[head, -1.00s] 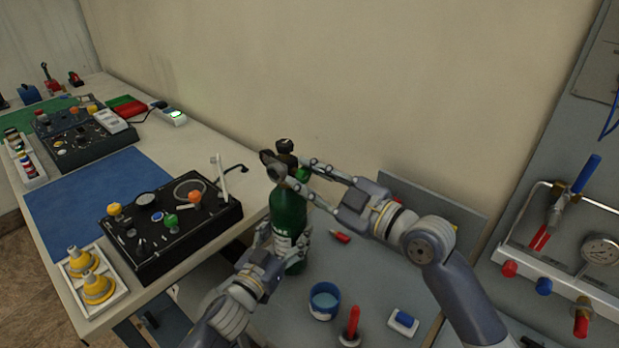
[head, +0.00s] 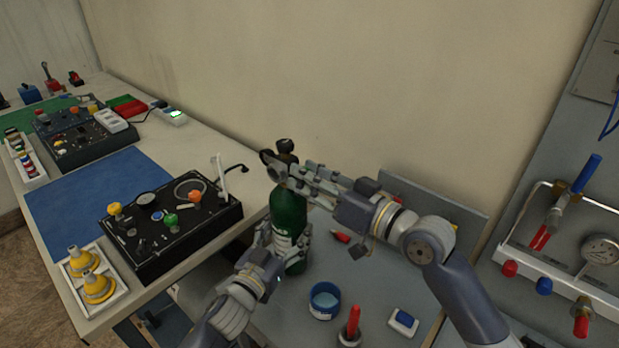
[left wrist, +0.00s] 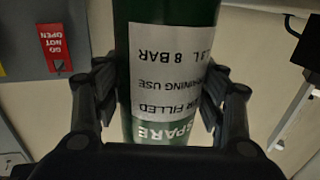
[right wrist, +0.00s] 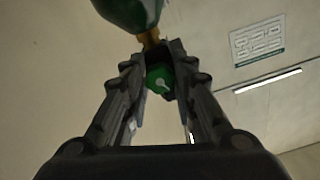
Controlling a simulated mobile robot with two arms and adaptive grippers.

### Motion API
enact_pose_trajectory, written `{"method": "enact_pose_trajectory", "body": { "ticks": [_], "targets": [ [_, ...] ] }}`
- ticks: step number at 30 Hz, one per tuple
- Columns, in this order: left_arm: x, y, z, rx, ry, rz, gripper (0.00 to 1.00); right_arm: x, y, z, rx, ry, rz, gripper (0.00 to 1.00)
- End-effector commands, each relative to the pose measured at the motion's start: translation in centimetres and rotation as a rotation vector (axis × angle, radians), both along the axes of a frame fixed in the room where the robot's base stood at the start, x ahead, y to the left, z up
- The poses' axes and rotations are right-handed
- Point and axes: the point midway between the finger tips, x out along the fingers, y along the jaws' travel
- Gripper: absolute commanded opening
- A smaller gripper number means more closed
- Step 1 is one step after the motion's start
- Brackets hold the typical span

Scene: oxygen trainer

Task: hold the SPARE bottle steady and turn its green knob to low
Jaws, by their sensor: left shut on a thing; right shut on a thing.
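The green SPARE bottle (head: 287,212) stands upright on the grey bench. My left gripper (head: 283,246) is shut around the bottle's lower body, with a finger on each side of the label (left wrist: 168,100). My right gripper (head: 280,172) is at the bottle's top, shut on the green knob (right wrist: 160,78), which shows between its fingertips in the right wrist view. A white pointer mark shows on the knob's face. In the head view the right fingers hide the knob. A black valve top (head: 285,147) rises above them.
On the bench are a blue cup (head: 324,301), a red-handled tool (head: 351,325) and a blue-and-white block (head: 403,322). A black control box (head: 170,230) lies to the left. A gauge panel (head: 560,260) stands at the right. The wall is close behind.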

Motion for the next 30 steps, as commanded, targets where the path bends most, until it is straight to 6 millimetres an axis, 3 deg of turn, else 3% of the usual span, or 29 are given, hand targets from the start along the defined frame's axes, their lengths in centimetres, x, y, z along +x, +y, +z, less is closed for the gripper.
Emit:
{"method": "enact_pose_trajectory", "body": {
  "ticks": [15,30],
  "targets": [
    [0.05,0.09,-0.01,0.001,0.001,0.002,0.0,0.0,-0.01,0.01,0.275,0.271,-0.001,0.01],
    [0.06,0.1,-0.01,0.001,0.001,0.002,0.0,-0.01,-0.02,-0.03,0.346,0.344,-0.001,0.02]
  ]
}}
